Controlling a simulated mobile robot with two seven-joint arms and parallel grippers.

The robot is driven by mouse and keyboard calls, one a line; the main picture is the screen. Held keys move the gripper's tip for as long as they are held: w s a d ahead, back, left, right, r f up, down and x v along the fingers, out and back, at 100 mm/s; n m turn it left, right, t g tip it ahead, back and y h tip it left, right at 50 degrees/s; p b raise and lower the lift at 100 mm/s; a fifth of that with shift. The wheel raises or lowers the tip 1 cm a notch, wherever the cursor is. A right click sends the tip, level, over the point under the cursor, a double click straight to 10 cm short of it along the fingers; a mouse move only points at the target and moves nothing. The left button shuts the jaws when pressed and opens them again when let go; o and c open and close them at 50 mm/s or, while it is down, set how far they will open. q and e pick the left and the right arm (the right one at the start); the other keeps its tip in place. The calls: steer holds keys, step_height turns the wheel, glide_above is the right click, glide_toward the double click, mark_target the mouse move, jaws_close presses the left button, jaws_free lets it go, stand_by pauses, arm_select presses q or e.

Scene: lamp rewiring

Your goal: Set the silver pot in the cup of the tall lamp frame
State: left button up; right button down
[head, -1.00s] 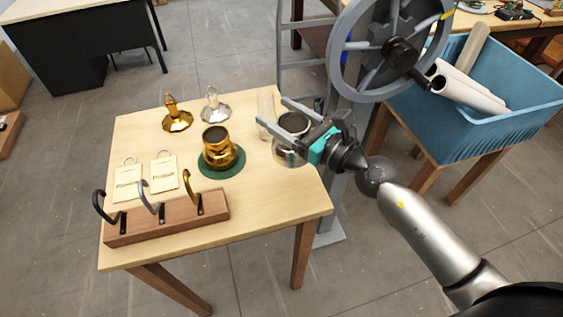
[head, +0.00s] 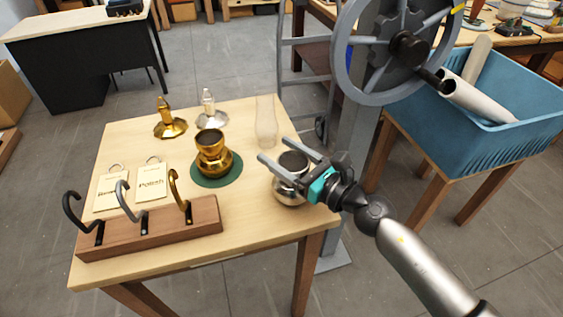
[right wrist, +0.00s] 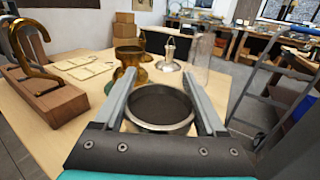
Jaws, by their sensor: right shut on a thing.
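The silver pot (head: 287,193) is round and shiny with a dark open top. It is at the right front part of the light wood table (head: 245,215), upright. My right gripper (head: 276,150) is shut on its neck, one finger along each side. In the right wrist view the pot's rim (right wrist: 160,124) shows between the fingers of the same gripper (right wrist: 162,74). I cannot tell whether the pot's base touches the table. I cannot make out a tall lamp frame or its cup in either view. My left gripper is not in view.
A brass pot (head: 212,160) stands on a green mat (head: 232,179). Behind are a brass burner (head: 170,125), a silver burner (head: 208,112) and a clear glass chimney (head: 266,125). A hook rack (head: 150,230) fills the front left. A large wheel (head: 345,50) and blue bin (head: 440,110) stand right.

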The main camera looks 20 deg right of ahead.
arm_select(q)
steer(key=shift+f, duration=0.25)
arm_select(e)
steer(key=shift+f, duration=0.3)
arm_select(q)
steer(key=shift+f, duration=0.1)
arm_select(e)
jaws_free()
steer(key=shift+f, duration=0.15)
arm_select(q)
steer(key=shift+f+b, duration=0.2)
steer(key=shift+b, duration=0.1)
arm_select(e)
steer(key=shift+f, duration=0.15)
